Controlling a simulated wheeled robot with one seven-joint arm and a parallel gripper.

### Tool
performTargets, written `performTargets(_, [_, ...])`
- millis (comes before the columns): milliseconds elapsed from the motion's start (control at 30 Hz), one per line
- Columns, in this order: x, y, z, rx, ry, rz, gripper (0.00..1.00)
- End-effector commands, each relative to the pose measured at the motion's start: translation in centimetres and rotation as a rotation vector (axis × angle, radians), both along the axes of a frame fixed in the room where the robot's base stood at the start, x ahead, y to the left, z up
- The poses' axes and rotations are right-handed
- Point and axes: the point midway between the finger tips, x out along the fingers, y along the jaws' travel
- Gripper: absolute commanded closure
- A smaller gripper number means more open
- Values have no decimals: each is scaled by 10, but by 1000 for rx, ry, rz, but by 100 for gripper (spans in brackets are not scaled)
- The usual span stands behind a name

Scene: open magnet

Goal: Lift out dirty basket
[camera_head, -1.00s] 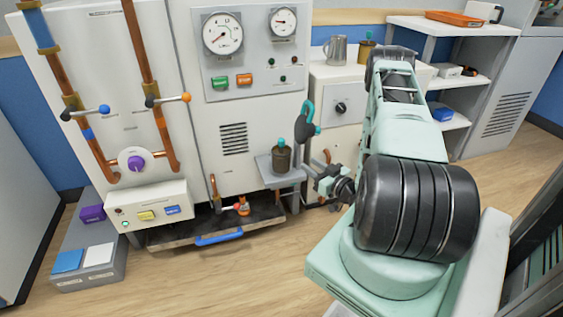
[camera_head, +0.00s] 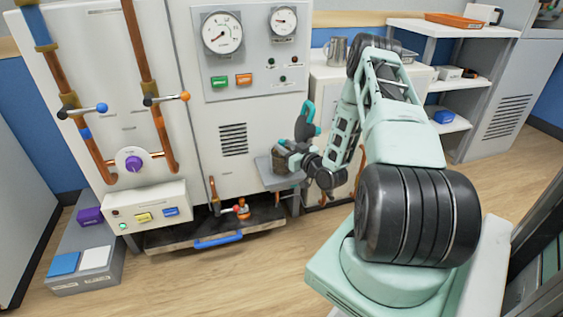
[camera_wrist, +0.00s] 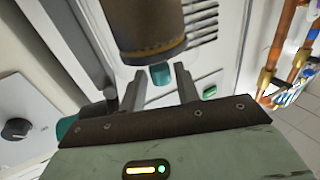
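The dirty basket is a dark brown cylinder with a brass-coloured rim and a small teal knob. In the wrist view the basket (camera_wrist: 145,25) fills the top middle, with its teal knob (camera_wrist: 161,75) towards my gripper. My gripper (camera_wrist: 160,88) is open, with one finger to each side of the knob; I see gaps beside the knob. In the head view my gripper (camera_head: 290,156) is at the small grey shelf (camera_head: 272,178) on the cabinet front. The basket (camera_head: 281,162) there is mostly hidden by my gripper.
A teal-handled fitting (camera_head: 304,120) rises close beside my gripper. The cabinet (camera_head: 170,60) carries gauges (camera_head: 222,33), copper pipes (camera_head: 140,50) and valve levers. An open tray with a blue handle (camera_head: 218,240) sits low. A metal jug (camera_head: 337,49) stands on the right counter.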

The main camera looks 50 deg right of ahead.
Motion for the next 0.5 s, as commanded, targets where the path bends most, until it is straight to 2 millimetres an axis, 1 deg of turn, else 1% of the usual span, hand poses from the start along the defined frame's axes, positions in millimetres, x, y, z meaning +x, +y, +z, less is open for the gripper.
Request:
performTargets(200, [1, 0, 0, 0, 0, 0, 68])
performTargets(233, [1, 0, 0, 0, 0, 0, 71])
performTargets(333, [1, 0, 0, 0, 0, 0, 99])
performTargets(500, [1, 0, 0, 0, -1, 0, 100])
